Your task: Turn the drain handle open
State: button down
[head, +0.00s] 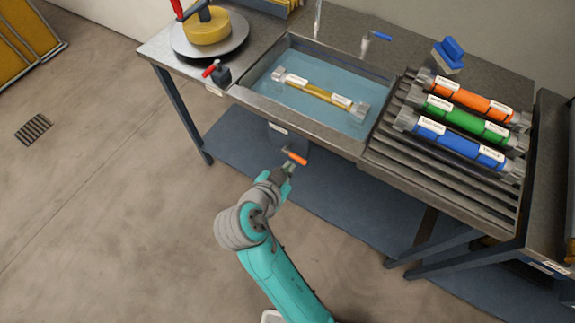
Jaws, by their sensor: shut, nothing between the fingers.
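A small orange handle (296,157) shows below the front edge of the sink, just beyond the end of my arm. It looks like the drain handle, but its label is too small to read here. My gripper (289,167) is shut and empty, with its tip at or very near the orange handle. I cannot tell whether they touch. The sink basin (262,75) above holds bluish water and a yellow tube (318,91) with grey end fittings. The drain body behind the handle is mostly in shadow.
A ribbed rack (430,178) to the right holds orange (476,99), green (455,113) and blue (448,140) tubes. A red-handled valve (216,72) sits at the counter's left front. Table legs (184,115) flank the space below.

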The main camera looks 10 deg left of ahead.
send_over(300, 159)
jog(key=s, duration=0.4)
notch_tip(300, 159, down, 4)
jog(key=f, duration=0.1)
jog(key=w+f, duration=0.1)
jog(key=f, duration=0.1)
jog(key=shift+w+a+f, duration=0.2)
jog(key=shift+w+f, duration=0.05)
jog(key=shift+w, duration=0.05)
jog(key=shift+w+f, duration=0.15)
jog(key=shift+f, duration=0.4)
jog(key=shift+d+f+m+y, duration=0.1)
jog(key=shift+f+m+y, duration=0.4)
jog(key=shift+m+y, duration=0.1)
notch_tip(300, 159, down, 6)
jog(key=a+m+t+y, duration=0.2)
jog(key=m+t+y, duration=0.1)
jog(key=m+y, duration=0.1)
jog(key=shift+w+a+m+t, duration=0.2)
jog(key=shift+w+m+t, duration=0.1)
jog(key=shift+w+m, duration=0.15)
jog(key=shift+a+f, duration=0.15)
jog(key=shift+f, duration=0.05)
